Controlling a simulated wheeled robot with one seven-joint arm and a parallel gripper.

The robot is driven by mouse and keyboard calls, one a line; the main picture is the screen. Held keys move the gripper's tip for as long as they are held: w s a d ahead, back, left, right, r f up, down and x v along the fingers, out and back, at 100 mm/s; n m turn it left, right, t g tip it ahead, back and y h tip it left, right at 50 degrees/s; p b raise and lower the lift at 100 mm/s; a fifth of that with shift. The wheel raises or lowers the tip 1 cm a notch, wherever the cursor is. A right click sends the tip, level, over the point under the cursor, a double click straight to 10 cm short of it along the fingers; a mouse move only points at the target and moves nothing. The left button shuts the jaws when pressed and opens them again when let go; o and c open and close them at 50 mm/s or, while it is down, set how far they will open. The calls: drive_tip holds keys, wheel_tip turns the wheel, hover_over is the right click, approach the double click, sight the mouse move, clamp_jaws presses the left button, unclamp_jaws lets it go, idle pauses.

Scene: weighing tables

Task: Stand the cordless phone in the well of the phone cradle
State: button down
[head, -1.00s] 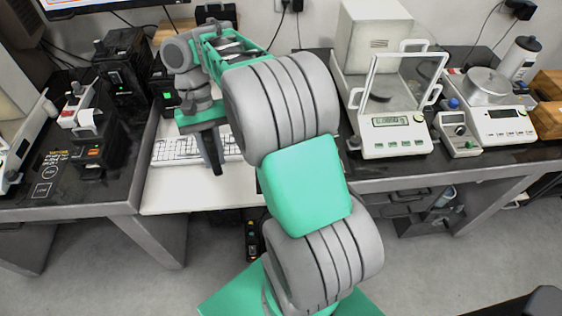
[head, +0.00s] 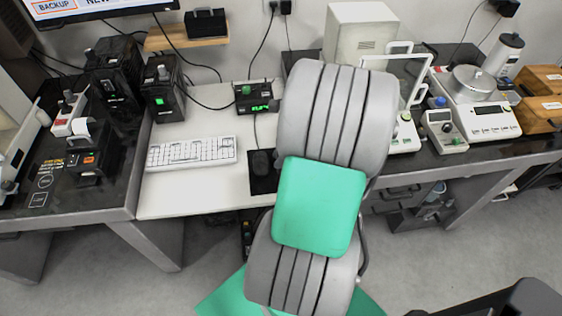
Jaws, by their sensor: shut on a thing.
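My gripper is not in view; my grey and green arm rises through the middle of the head view and hides what lies behind it. I do not see the cordless phone. A black box-like stand (head: 206,24) sits on a small wooden wall shelf (head: 160,40) at the upper left; it may be the phone cradle, but I cannot make out a well.
A white desk holds a keyboard (head: 191,152), a mouse (head: 262,161) and a black device with green digits (head: 253,97). Black boxes (head: 163,90) and a small printer (head: 93,152) stand left. Balances (head: 473,105) stand right. A monitor (head: 95,8) hangs above.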

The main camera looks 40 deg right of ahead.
drive_tip(key=shift+w+d+f, duration=0.55)
drive_tip(key=shift+d+f, duration=0.1)
drive_tip(key=shift+f, duration=0.85)
drive_tip(key=shift+w+d+f, duration=0.55)
drive_tip(key=shift+d+f, duration=0.05)
drive_tip(key=shift+f, duration=0.85)
drive_tip(key=shift+w+d+f, duration=0.55)
drive_tip(key=shift+d+f, duration=0.1)
drive_tip(key=shift+f, duration=0.85)
drive_tip(key=shift+f, duration=0.1)
drive_tip(key=c, duration=1.3)
unclamp_jaws()
drive_tip(key=shift+o, duration=0.2)
